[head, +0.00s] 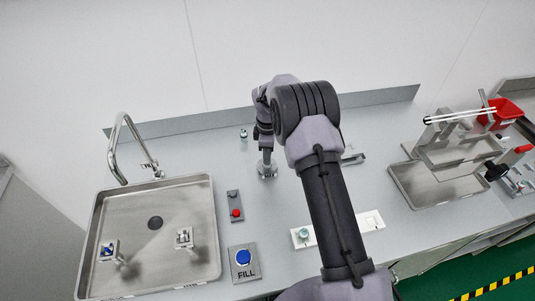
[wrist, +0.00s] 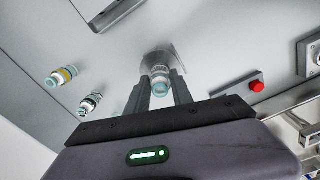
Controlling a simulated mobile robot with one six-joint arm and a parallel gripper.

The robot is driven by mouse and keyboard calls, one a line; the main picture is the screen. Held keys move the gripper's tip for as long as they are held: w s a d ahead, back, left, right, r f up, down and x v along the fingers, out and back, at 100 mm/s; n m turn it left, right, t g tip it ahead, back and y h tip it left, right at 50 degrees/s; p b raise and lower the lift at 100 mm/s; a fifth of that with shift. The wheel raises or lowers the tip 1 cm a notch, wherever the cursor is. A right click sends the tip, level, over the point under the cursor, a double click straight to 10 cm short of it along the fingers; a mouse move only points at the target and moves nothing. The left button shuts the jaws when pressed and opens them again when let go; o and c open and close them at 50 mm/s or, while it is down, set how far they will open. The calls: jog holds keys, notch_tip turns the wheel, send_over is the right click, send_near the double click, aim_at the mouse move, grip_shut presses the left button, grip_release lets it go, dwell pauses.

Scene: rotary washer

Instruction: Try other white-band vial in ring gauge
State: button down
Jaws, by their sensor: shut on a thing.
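My gripper (wrist: 160,92) is shut on a vial (wrist: 160,80) with a pale teal cap. The vial has a whitish part below the cap, but its band is not clear. A shiny metal fixture (wrist: 160,60), seemingly the ring gauge, stands right beyond the vial. I cannot tell whether the vial's end is inside its ring. In the head view my gripper (head: 265,148) is just above this fixture (head: 267,171).
A sink (head: 155,235) with a tap (head: 122,145) lies at the left. A red-button box (head: 235,207) and a blue FILL button (head: 243,258) sit beside it. A white plate (head: 337,230) bears a teal-capped item. A metal tray (head: 440,190) and red bin (head: 500,115) are at the right.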

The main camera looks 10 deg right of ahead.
jog(key=shift+f+b, duration=0.4)
jog(key=shift+f, duration=0.2)
dwell(0.4)
jog(key=c, duration=1)
grip_release()
jog(key=shift+c, duration=0.2)
notch_tip(320, 180, up, 17)
jog(key=p, duration=0.3)
jog(key=shift+r, duration=0.2)
jog(key=shift+r, duration=0.1)
